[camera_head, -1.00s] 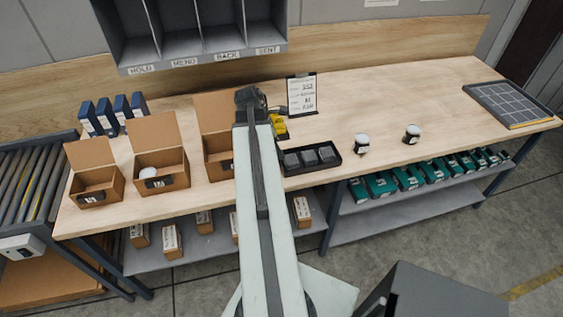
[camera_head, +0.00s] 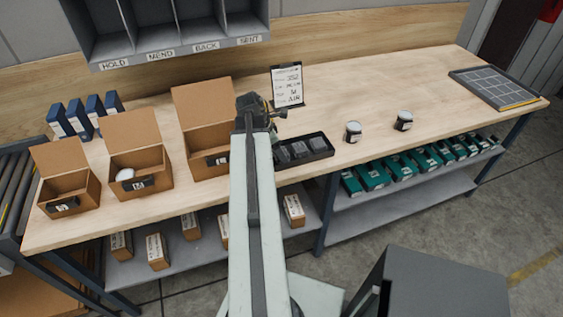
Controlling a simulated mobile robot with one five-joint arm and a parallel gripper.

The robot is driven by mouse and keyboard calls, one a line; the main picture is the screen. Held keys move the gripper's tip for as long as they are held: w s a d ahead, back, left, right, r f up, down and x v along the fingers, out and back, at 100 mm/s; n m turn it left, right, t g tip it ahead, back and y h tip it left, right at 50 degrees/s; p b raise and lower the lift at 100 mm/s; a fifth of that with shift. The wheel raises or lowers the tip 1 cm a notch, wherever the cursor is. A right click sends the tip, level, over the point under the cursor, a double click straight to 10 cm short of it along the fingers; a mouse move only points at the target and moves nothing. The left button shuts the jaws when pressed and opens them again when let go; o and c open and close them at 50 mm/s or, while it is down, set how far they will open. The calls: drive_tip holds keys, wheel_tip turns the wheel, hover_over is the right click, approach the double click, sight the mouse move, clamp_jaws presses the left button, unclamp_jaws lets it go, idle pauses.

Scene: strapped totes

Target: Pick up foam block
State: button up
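Several dark grey blocks (camera_head: 300,149) sit in a low black tray (camera_head: 311,160) on the workbench, just right of my arm. They may be foam, but I cannot tell from their look. My gripper (camera_head: 258,106) is at the far end of my raised arm, above or behind the bench's middle, left of and beyond the tray. It is dark and seen from behind, so its fingers and anything between them are hidden. My arm covers the tray's left end.
Open cardboard boxes (camera_head: 140,183) stand left on the wooden bench (camera_head: 400,85). A clipboard sign (camera_head: 287,86) stands behind the tray. Two jars (camera_head: 353,132) stand to its right. A grey pigeonhole rack (camera_head: 180,40) hangs above. The right bench top is mostly clear.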

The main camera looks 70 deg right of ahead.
drive_tip(key=shift+d+f, duration=0.1)
drive_tip(key=shift+f, duration=0.15)
drive_tip(key=shift+c, duration=0.3)
drive_tip(key=c, duration=1)
